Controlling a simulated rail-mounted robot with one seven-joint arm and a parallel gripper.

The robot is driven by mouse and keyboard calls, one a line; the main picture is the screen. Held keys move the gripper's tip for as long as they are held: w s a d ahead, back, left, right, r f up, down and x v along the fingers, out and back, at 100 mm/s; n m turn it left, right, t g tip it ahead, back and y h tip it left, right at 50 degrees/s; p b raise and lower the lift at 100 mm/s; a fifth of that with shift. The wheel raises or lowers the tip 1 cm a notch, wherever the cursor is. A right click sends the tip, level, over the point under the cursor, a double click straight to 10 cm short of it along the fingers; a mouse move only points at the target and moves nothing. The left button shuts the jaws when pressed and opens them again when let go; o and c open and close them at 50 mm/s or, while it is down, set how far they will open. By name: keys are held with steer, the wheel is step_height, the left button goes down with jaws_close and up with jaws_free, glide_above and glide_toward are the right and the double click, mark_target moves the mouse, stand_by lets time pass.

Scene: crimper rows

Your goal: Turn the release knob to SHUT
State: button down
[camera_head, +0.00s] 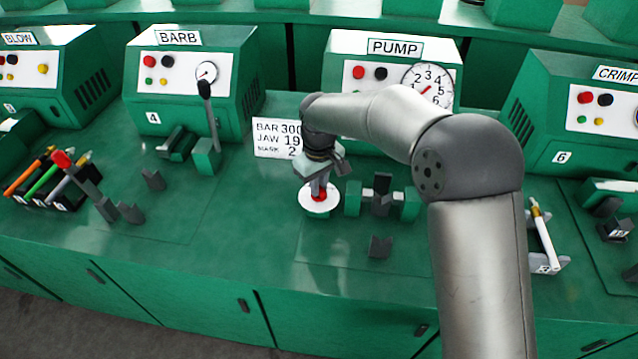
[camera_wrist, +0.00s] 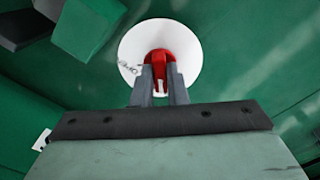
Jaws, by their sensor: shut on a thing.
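The release knob (camera_head: 319,194) is red and sits on a round white plate (camera_head: 318,208) on the green bench, in front of the PUMP unit. In the wrist view the red knob (camera_wrist: 159,58) shows at the middle of the white plate (camera_wrist: 130,48), with a small pale mark on it. My gripper (camera_head: 318,187) points down at the knob. In the wrist view its two dark fingers (camera_wrist: 160,82) are shut on the knob, one on each side.
The PUMP unit (camera_head: 345,45) with its dial (camera_head: 427,88) stands behind. A green and grey clamp (camera_head: 354,198) stands close right. A small dark block (camera_head: 379,247) lies in front.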

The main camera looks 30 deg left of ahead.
steer(key=c, duration=1.4)
jaws_free()
steer(key=shift+c, duration=0.2)
steer(key=shift+r, duration=0.1)
step_height(320, 180, up, 17)
steer(key=shift+r, duration=0.15)
steer(key=shift+d, duration=0.1)
